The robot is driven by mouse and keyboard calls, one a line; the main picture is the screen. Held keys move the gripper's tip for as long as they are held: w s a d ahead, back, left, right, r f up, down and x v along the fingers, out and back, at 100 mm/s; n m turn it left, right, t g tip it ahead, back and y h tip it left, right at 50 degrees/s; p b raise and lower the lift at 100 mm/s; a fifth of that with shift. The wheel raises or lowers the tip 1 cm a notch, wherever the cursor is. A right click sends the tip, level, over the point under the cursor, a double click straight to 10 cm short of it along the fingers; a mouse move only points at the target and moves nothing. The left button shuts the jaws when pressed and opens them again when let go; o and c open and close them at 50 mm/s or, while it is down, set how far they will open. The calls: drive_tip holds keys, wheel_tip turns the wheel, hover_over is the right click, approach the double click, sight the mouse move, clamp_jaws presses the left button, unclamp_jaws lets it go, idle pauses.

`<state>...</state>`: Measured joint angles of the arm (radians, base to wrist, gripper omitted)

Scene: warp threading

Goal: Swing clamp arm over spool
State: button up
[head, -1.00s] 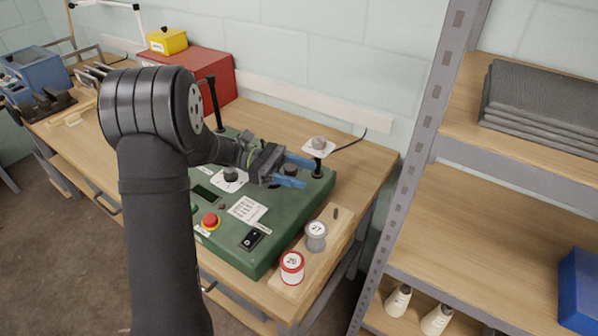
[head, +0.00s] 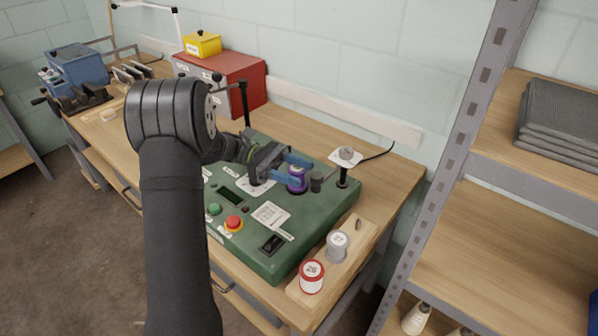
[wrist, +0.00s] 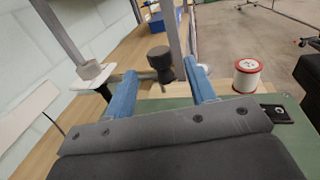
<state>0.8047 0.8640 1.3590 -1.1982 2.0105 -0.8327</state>
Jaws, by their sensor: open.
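A purple spool (head: 297,180) sits on the green machine (head: 320,222), partly covered by my gripper (head: 299,166). A short black knob (head: 317,182) stands just right of the spool. My gripper has blue fingers, which are apart with nothing gripped. In the wrist view the black knob (wrist: 160,62) shows beyond and between the fingertips (wrist: 160,78), with a bar running left from near it. I cannot tell whether this is the clamp arm. The purple spool is hidden in the wrist view.
A white plate with a grey knob (head: 346,155) tops a black post at the machine's back right. A red-rimmed spool (head: 312,276) and grey spool (head: 337,246) stand on a wooden board in front. A black post (head: 245,106) rises behind my arm. A metal shelf stands right.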

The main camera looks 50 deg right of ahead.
drive_tip(key=c, duration=0.3)
drive_tip(key=shift+s+a+r+n+h, duration=0.15)
drive_tip(key=shift+a+n+h, duration=0.05)
drive_tip(key=shift+n+h, duration=0.35)
drive_tip(key=c, duration=0.4)
drive_tip(key=a+n+t+h, duration=0.1)
drive_tip(key=n, duration=0.2)
drive_tip(key=s+a+n+t+h, duration=0.1)
drive_tip(key=n+h, duration=0.1)
drive_tip(key=n, duration=0.1)
drive_tip(key=s+a+r+n+t+h, duration=0.1)
drive_tip(key=a+n+h, duration=0.1)
drive_tip(key=n, duration=0.1)
drive_tip(key=shift+r+n, duration=0.1)
drive_tip(key=shift+n, duration=0.25)
clamp_jaws()
drive_tip(key=s+a+f+n+t+h, duration=0.1)
drive_tip(key=s+a+n+t+h, duration=0.15)
drive_tip(key=n, duration=0.55)
drive_tip(key=s+a+n+t+h, duration=0.1)
drive_tip(key=a+n+t+h, duration=0.25)
drive_tip(key=n, duration=0.55)
drive_tip(key=s+a+x, duration=0.1)
drive_tip(key=x, duration=0.9)
drive_tip(key=shift+g, duration=0.3)
drive_tip(key=shift+w+d, duration=0.25)
drive_tip(key=shift+w, duration=0.85)
drive_tip(key=shift+w+d, duration=0.25)
drive_tip(key=shift+w, duration=0.9)
